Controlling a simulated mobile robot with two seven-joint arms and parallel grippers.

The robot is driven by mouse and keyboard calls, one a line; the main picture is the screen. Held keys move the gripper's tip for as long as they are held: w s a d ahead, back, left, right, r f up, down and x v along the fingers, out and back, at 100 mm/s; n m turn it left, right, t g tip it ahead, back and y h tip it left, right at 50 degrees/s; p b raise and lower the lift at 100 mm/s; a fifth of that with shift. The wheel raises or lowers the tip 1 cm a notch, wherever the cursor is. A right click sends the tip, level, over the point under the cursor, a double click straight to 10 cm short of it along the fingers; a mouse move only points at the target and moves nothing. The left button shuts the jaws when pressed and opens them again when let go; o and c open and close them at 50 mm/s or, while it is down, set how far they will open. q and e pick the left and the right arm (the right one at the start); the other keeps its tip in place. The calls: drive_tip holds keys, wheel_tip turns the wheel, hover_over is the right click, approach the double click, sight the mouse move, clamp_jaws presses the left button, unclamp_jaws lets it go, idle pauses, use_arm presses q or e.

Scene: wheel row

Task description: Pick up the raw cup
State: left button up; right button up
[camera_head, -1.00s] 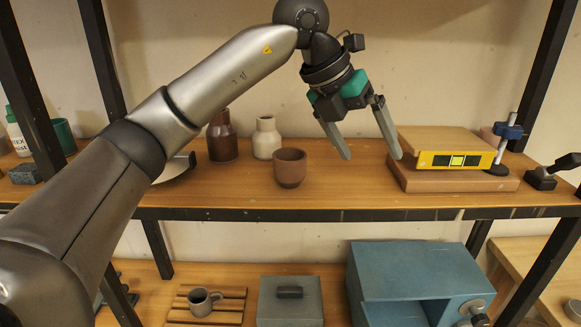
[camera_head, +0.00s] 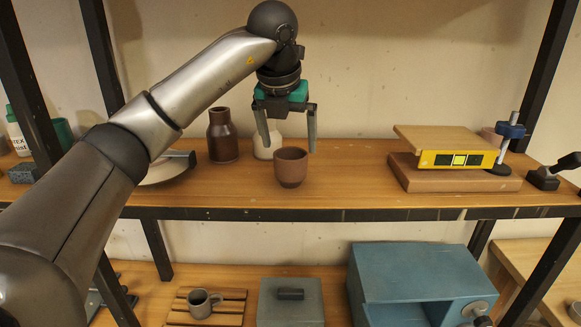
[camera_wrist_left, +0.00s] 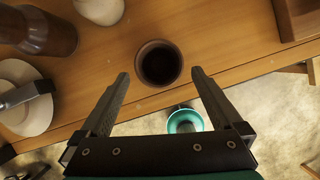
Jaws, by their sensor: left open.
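The raw cup (camera_head: 291,168) is a reddish-brown, handleless cup standing upright near the front edge of the upper shelf. My left gripper (camera_head: 289,148) is open and empty above it, with its fingers pointing down. In the head view the fingertips appear on either side of the cup, near or just above its rim. In the left wrist view the cup (camera_wrist_left: 159,64) shows its dark opening, a little beyond the fingertips of my left gripper (camera_wrist_left: 160,75) and between their lines. No contact is visible. My right gripper is not in view.
On the upper shelf (camera_head: 350,196), a brown bottle (camera_head: 222,140) and a cream bottle (camera_head: 267,145) stand behind the cup. The shelf between cup and boards is clear.

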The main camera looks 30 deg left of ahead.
sight(290, 155)
use_arm(q)
drive_tip(key=shift+p+x, duration=0.45)
drive_tip(key=shift+x, duration=2.6)
drive_tip(key=shift+s, duration=0.1)
drive_tip(key=shift+c, duration=0.4)
drive_tip(key=shift+r, duration=0.1)
drive_tip(key=c, duration=1.2)
